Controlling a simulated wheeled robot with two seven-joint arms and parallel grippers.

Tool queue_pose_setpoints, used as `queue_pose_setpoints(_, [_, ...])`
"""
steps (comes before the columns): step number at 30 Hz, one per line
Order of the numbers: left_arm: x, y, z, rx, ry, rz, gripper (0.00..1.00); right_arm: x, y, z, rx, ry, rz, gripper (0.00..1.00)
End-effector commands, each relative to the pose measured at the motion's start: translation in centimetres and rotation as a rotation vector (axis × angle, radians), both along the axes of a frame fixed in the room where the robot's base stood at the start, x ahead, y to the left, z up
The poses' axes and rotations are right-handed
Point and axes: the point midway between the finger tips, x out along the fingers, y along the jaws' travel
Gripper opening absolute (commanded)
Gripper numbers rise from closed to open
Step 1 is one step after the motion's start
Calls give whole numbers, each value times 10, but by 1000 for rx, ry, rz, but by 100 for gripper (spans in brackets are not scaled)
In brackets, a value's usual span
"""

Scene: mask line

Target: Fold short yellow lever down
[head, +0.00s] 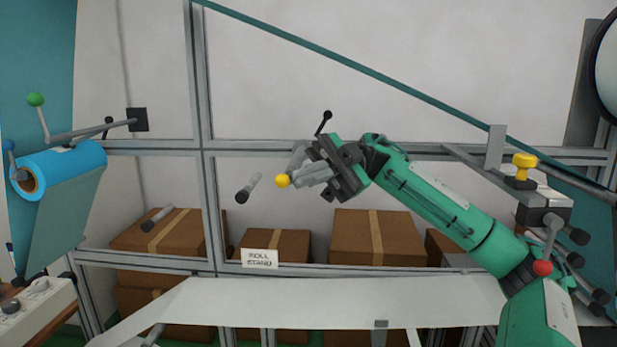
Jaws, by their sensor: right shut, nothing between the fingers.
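The short yellow lever shows as a yellow ball knob (282,181) left of the centre; its stem is hidden behind or beside my fingers. My right gripper (300,172) comes in from the right on its green arm, fingers pointing left, shut and empty. Its fingertips are right at the knob in the picture; I cannot tell whether they touch it. My left gripper is not in view.
A black-knobbed lever (324,122) stands just above my right gripper. A grey peg with a dark end (246,191) is left of the yellow knob. A red-knobbed lever (544,262) and yellow knob (525,161) are at right. A blue roll (62,168) is at left.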

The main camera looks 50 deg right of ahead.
Motion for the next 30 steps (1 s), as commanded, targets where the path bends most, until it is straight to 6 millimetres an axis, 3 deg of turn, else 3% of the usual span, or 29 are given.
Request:
queue_pose_setpoints(11, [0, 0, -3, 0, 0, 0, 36, 0, -3, -1, 0, -1, 1, 0])
queue_pose_setpoints(24, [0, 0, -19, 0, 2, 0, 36, 5, -68, -4, 1, 0, -1, 0])
queue_pose_setpoints(30, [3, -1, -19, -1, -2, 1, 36, 5, -77, -4, 1, 1, 0, 0])
